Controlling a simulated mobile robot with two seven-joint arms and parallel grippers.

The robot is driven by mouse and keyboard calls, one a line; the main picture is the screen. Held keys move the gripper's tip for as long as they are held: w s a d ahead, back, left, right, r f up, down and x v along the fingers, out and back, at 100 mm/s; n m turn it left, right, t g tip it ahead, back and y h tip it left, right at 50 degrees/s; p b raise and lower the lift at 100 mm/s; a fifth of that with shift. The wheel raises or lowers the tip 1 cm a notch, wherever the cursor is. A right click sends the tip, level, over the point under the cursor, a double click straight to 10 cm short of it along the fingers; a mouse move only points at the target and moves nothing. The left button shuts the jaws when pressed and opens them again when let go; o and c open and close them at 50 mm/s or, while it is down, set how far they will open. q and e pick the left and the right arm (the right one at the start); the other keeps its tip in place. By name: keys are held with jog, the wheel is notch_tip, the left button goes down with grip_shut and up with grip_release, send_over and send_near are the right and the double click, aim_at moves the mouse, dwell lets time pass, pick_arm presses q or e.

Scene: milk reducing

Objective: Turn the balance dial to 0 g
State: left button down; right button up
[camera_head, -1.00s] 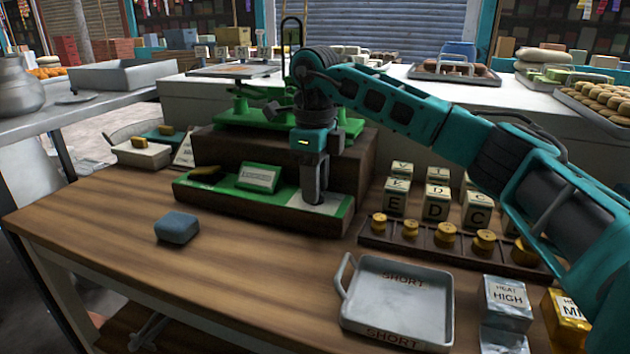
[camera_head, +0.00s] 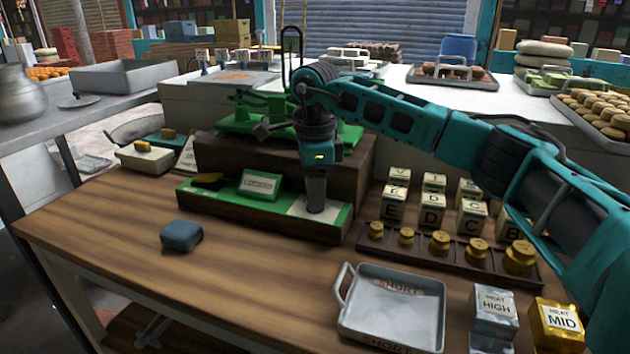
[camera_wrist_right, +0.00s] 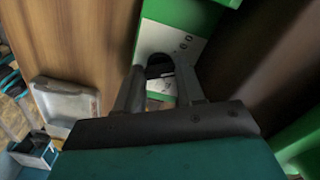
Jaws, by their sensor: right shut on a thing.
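The green balance base (camera_head: 215,192) sits on the wooden table, with a white dial plate (camera_head: 332,210) at its right end. My right gripper (camera_head: 316,208) points down onto this plate and hides the dial in the head view. In the right wrist view, the dark dial (camera_wrist_right: 159,66) sits between the two fingertips of my right gripper (camera_wrist_right: 157,74), which is shut on it. Small marks show on the white plate beside it, too blurred to read. I cannot tell where the dial points. My left gripper is not in view.
A dark wooden block (camera_head: 245,158) rises behind the base, with the green balance (camera_head: 240,122) on top. Letter blocks (camera_head: 433,208) and a rack of brass weights (camera_head: 440,243) stand to the right. A metal tray (camera_head: 395,308) and a blue block (camera_head: 181,236) lie in front.

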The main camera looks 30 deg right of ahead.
jog(key=n+p, duration=0.1)
jog(key=n, duration=0.2)
jog(key=shift+r+n, duration=0.1)
jog(key=shift+n, duration=0.2)
jog(key=shift+n+p, duration=0.35)
jog(key=shift+n, duration=0.55)
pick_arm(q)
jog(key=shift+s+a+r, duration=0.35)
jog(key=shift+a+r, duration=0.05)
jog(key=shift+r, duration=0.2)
pick_arm(e)
jog(key=shift+n, duration=0.3)
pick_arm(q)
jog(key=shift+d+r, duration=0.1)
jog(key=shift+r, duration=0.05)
pick_arm(e)
jog(key=shift+a+n, duration=0.1)
jog(key=shift+n, duration=0.2)
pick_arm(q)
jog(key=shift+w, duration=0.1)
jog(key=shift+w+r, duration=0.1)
pick_arm(e)
jog(key=o, duration=0.8)
jog(key=shift+c, duration=0.2)
pick_arm(q)
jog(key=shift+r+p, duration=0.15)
jog(key=shift+p, duration=0.25)
pick_arm(e)
notch_tip(320, 180, up, 13)
